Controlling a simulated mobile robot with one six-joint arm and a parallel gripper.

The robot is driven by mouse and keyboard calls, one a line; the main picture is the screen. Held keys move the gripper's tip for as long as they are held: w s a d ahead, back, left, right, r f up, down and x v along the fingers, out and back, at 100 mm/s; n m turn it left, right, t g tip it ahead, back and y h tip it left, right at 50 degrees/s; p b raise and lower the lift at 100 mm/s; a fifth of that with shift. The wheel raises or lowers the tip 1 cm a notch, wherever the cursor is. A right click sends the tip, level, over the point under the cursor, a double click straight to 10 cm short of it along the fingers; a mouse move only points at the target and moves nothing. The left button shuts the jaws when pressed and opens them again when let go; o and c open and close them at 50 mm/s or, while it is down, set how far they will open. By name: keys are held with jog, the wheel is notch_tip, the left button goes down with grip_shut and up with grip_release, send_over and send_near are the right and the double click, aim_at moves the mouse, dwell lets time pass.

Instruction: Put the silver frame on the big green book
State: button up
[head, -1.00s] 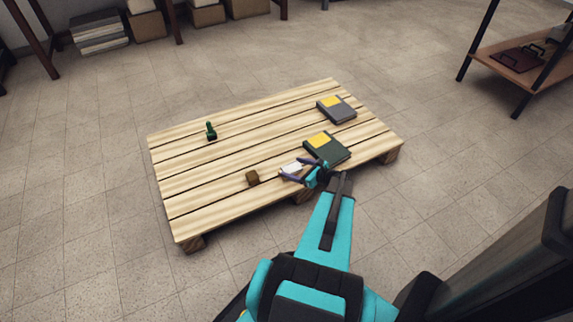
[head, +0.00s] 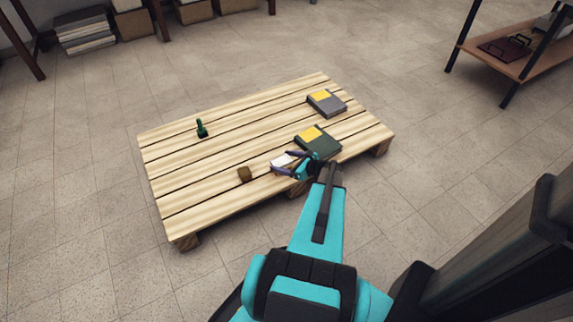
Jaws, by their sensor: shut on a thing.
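The silver frame (head: 280,160) is a small pale, flat piece at the front of the wooden pallet (head: 205,197). My gripper (head: 282,162) is shut on it, with one dark purple finger on each side. The fingers hide part of the frame, and I cannot tell whether it touches the slats. The big green book (head: 320,145) lies flat just behind and right of my gripper, dark green with a yellow patch on its cover.
A grey book (head: 328,104) with a yellow patch lies farther back. A brown block (head: 244,174) sits left of my gripper. A dark green bottle-like piece (head: 202,129) stands at the back left. A shelf (head: 520,60) stands at the far right. The pallet's middle is clear.

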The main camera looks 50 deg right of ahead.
jog(key=w+a+r+n+g+y, duration=0.1)
jog(key=w+a+r+n+y, duration=0.2)
jog(key=w+a+r, duration=0.8)
jog(key=w+a+r+n+g+y, duration=0.1)
jog(key=w+a+r+n+y, duration=0.15)
jog(key=w+a+r, duration=0.65)
jog(key=s+a+r+n+g+y, duration=0.1)
jog(key=a+r+n+y, duration=0.1)
jog(key=a+r, duration=1)
jog(key=s+a+r+n+g+y, duration=0.1)
jog(key=a+r+n+g+y, duration=0.1)
jog(key=a+r, duration=1)
jog(key=a+n+y, duration=0.1)
jog(key=a, duration=0.6)
jog(key=shift+r+g, duration=0.2)
jog(key=shift+g, duration=0.1)
jog(key=shift+s, duration=0.2)
